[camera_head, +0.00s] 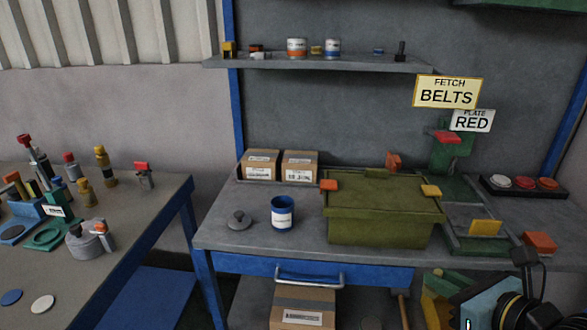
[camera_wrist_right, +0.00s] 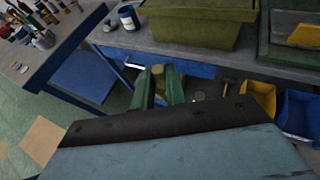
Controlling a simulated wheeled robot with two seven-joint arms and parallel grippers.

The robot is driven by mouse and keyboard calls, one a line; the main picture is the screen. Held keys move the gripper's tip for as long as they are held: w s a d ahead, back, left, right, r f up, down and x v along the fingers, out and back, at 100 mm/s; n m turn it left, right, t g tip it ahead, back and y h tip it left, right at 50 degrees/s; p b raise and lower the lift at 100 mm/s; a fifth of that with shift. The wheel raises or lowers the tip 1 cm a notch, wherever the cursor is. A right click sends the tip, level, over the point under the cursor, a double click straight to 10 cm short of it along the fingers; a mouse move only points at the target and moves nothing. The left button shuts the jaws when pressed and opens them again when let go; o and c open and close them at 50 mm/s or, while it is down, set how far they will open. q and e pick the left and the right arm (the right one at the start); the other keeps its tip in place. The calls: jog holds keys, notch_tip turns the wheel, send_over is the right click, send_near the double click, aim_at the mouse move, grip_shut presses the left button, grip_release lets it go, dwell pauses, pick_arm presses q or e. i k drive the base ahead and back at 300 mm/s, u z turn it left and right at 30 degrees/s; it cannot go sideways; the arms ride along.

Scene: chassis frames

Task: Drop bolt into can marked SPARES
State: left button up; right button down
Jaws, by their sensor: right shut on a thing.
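A small open blue can (camera_head: 283,214) with a white label stands upright on the workbench, left of the green box. The label is too small to read. The can also shows at the top of the right wrist view (camera_wrist_right: 128,18). My right gripper (camera_head: 436,284) is low at the right, in front of the bench. Its green fingers (camera_wrist_right: 159,78) are shut on a small tan-brown piece, seemingly the bolt (camera_wrist_right: 158,70), mostly hidden between them. The gripper is apart from the can, to its right and nearer me. My left gripper is not in view.
A grey knobbed lid (camera_head: 239,220) lies left of the can. The large green box (camera_head: 380,225) stands right of it. Two cartons (camera_head: 259,166) are behind. A drawer handle (camera_head: 310,278) juts from the bench front. Several cluttered items fill the left table (camera_head: 130,215).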

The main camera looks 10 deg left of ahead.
aim_at(281, 225)
jog(key=k, duration=0.25)
jog(key=u, duration=0.8)
jog(key=i, duration=0.8)
jog(key=z, duration=0.05)
